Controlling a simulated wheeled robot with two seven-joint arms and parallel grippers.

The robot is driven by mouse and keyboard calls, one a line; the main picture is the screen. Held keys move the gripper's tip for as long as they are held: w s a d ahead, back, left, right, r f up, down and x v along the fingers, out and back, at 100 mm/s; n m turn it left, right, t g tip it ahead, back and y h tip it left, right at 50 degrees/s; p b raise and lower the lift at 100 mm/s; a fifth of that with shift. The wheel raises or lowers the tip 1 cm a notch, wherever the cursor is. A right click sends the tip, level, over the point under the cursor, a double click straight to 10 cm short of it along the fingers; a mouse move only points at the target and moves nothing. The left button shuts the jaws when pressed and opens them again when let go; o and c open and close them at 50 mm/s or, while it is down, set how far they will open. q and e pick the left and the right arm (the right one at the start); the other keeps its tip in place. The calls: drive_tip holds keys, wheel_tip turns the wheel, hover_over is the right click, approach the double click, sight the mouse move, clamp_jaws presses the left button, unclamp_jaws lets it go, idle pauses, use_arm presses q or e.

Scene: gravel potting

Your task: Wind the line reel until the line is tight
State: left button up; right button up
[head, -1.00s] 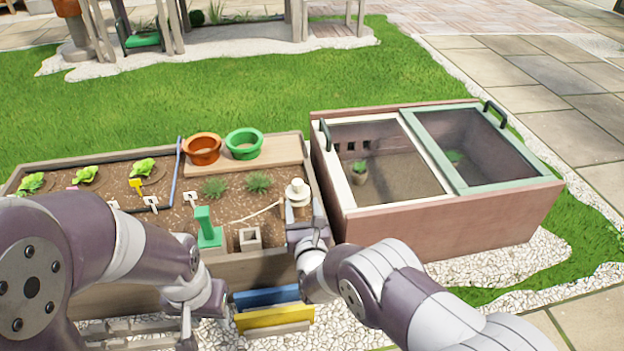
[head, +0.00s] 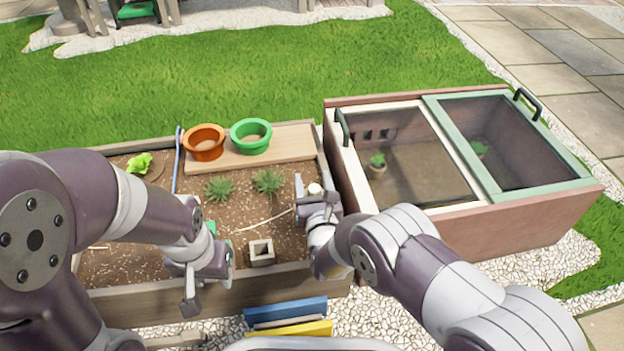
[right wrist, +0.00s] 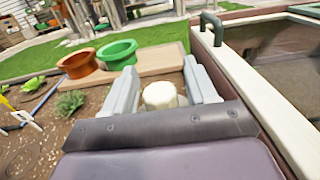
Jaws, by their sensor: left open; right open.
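The line reel's pale round knob (head: 314,188) stands at the right end of the planting bed. In the right wrist view the knob (right wrist: 160,95) sits between the two grey fingers of my right gripper (right wrist: 161,88), which is open; I cannot tell whether they touch it. In the head view my right gripper (head: 313,194) is at the reel, hiding most of its body. A thin pale line (head: 262,219) runs left from the reel across the soil; its far end is hidden by my left arm. My left gripper (head: 189,300) is open and empty at the bed's front edge.
An orange pot (head: 204,143) and a green pot (head: 250,136) stand on a wooden board behind. A square block (head: 261,251) and spiky plants (head: 268,181) are in the soil. A cold frame (head: 480,225) stands close on the right. Blue and yellow boards (head: 290,330) are in front.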

drive_tip(key=c, duration=1)
drive_tip(key=shift+o, duration=0.2)
drive_tip(key=shift+m+h, duration=0.3)
drive_tip(key=shift+h, duration=0.2)
drive_tip(key=m+h, duration=0.1)
drive_tip(key=h, duration=0.1)
drive_tip(key=m+h, duration=0.1)
drive_tip(key=h, duration=0.1)
drive_tip(key=m+h, duration=0.1)
drive_tip(key=h, duration=0.1)
drive_tip(key=shift+d+m, duration=0.25)
drive_tip(key=shift+m, duration=0.15)
drive_tip(key=m+h, duration=0.1)
drive_tip(key=m+g+h, duration=0.1)
drive_tip(key=h, duration=0.1)
drive_tip(key=m+g+h, duration=0.1)
drive_tip(key=h, duration=0.1)
drive_tip(key=shift+s+d+m, duration=0.15)
drive_tip(key=shift+d+m, duration=0.15)
drive_tip(key=m+g+h, duration=0.4)
drive_tip(key=h, duration=0.1)
drive_tip(key=shift+s+d+f+g, duration=0.1)
drive_tip(key=shift+s+d+g, duration=0.15)
drive_tip(key=shift+g, duration=0.15)
drive_tip(key=shift+s+d+m+g+h, duration=0.15)
drive_tip(key=shift+m+g+h, duration=1.25)
drive_tip(key=shift+m+g, duration=0.45)
drive_tip(key=shift+g, duration=0.45)
